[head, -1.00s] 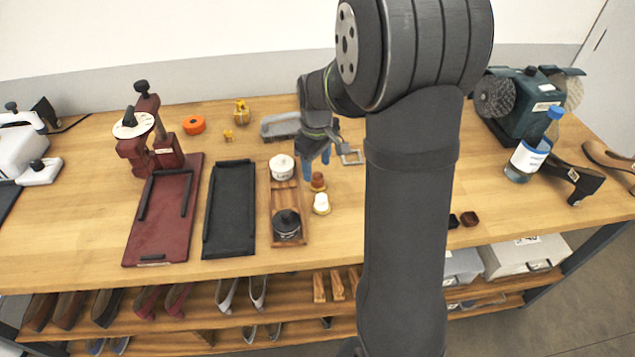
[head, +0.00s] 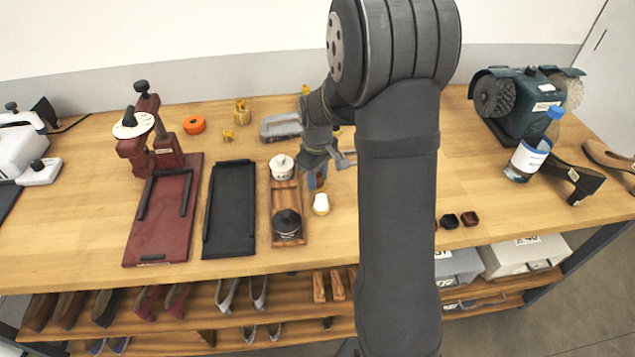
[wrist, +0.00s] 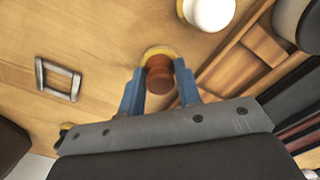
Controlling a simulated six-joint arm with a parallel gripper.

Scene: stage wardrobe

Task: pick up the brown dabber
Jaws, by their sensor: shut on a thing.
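The brown dabber (wrist: 160,78) shows in the wrist view between my two blue fingers, its rounded brown top towards me and a yellowish rim around its far side. My gripper (wrist: 160,88) is shut on it. In the head view my gripper (head: 317,182) is low at the table, just behind the white dabber, and the brown dabber is mostly hidden there by the fingers. I cannot tell whether its base still touches the table.
The white dabber (head: 321,204) stands close by, in front of my gripper. A wooden tray (head: 286,193) with a white jar (head: 281,167) and a black-lidded jar (head: 287,224) lies to the left. A square metal frame (wrist: 58,79) lies on the table nearby.

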